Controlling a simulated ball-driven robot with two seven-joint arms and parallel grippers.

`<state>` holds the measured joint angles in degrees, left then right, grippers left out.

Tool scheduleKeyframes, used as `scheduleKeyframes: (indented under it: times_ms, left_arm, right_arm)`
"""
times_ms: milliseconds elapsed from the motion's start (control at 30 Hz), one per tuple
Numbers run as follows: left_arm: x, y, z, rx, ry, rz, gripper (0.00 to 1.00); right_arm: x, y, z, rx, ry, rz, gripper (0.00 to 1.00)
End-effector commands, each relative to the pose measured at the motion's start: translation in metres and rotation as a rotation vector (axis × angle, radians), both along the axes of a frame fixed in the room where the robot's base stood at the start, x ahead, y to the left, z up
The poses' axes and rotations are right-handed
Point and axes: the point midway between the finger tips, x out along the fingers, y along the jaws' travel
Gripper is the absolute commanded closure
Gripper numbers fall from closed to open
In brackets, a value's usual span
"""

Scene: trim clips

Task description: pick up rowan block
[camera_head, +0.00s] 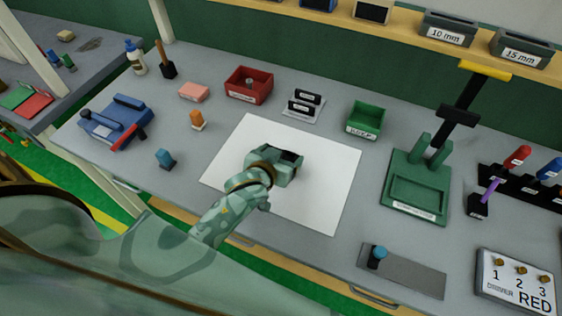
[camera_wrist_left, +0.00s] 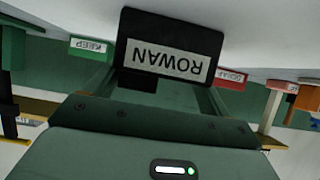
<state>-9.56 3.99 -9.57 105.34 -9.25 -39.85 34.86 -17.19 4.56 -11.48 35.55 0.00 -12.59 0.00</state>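The rowan block (camera_wrist_left: 172,45) is dark with a white ROWAN label, upside down in the left wrist view. It is at the far end of my left gripper's fingers and covers their tips. My left gripper (camera_head: 286,162) is over the white sheet (camera_head: 325,187) in the head view, with a dark shape, likely this block, at its fingers. The fingers are apart in the left wrist view (camera_wrist_left: 165,90), but whether they press on the block is hidden. I cannot tell if the block touches the sheet. My right gripper is not in view.
Behind the sheet are a red tray (camera_head: 262,92), a black-and-white clip rack (camera_head: 303,115) and a green KEEP tray (camera_head: 376,113). A green fixture (camera_head: 415,205) stands to the right. An orange piece (camera_head: 197,119) and a blue piece (camera_head: 166,158) are at the left.

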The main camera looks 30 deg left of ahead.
Motion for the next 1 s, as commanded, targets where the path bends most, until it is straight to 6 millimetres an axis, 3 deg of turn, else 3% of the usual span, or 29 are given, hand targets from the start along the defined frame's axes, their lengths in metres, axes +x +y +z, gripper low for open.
scheduleKeyframes:
  times_ms: [67,367,533,633,900,1000]
  left_arm:
    - [0.0,0.0,0.0,0.0,0.0,0.0,0.45]
    - [0.0,0.0,0.002,-0.001,-0.001,0.0,0.45]
    - [0.0,0.0,0.017,-0.001,-0.003,0.0,0.45]
    - [0.001,0.0,0.036,-0.003,-0.004,0.001,0.45]
    - [-0.055,-0.013,0.1,-0.005,-0.001,0.002,0.45]
    - [-0.084,-0.02,0.107,-0.005,0.003,0.0,0.45]
  right_arm:
    - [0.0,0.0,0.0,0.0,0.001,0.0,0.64]
    - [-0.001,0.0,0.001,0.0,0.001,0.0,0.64]
    - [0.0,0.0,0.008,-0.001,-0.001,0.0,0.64]
    - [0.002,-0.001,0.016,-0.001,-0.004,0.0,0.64]
    - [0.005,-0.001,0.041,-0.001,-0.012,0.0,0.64]
    - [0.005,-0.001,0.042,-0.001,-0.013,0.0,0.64]
